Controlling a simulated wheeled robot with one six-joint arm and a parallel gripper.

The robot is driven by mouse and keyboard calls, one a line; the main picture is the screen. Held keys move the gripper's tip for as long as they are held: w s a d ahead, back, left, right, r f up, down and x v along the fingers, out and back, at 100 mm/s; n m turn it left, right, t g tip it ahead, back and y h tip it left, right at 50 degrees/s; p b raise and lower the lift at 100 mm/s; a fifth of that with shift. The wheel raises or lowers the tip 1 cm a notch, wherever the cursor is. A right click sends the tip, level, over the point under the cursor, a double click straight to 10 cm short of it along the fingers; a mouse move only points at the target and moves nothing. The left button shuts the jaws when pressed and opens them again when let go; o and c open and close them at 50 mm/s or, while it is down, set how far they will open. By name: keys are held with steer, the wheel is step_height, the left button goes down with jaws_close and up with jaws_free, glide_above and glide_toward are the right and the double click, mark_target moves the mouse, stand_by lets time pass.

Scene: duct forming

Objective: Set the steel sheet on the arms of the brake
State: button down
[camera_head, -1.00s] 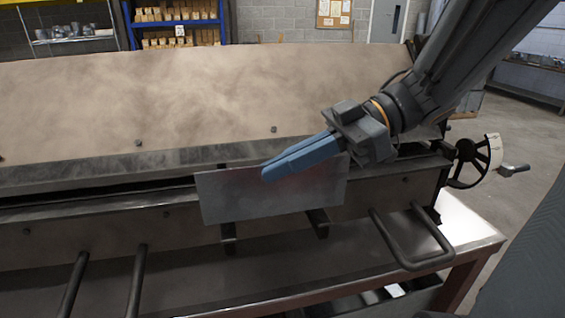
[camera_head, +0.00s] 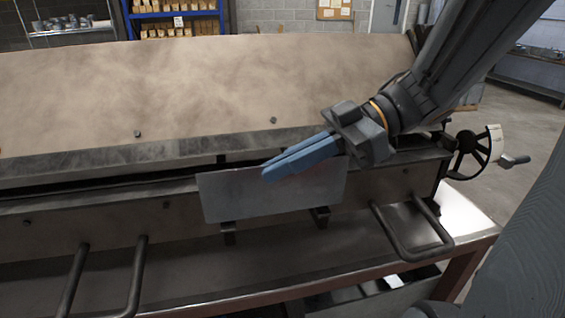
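The steel sheet (camera_head: 230,196) is a thin grey rectangle in front of the brake, its broad face toward me. My gripper (camera_head: 268,173) has blue fingers shut on the sheet near its upper edge, coming from the upper right. The brake (camera_head: 75,215) is long, with a big tan sloping plate. Its two short dark arms, a left one (camera_head: 229,238) and a right one (camera_head: 321,223), show just below the sheet's lower edge. The sheet hides their upper parts. I cannot tell whether the sheet touches them.
Bent bar handles stand out at the front right (camera_head: 410,252) and front left (camera_head: 135,280) of the brake. A handwheel (camera_head: 470,156) is at its right end. The bench top (camera_head: 200,275) below the sheet is clear.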

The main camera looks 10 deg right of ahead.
steer(key=c, duration=2.5)
jaws_free()
steer(key=o, duration=0.6)
steer(key=shift+c, duration=0.2)
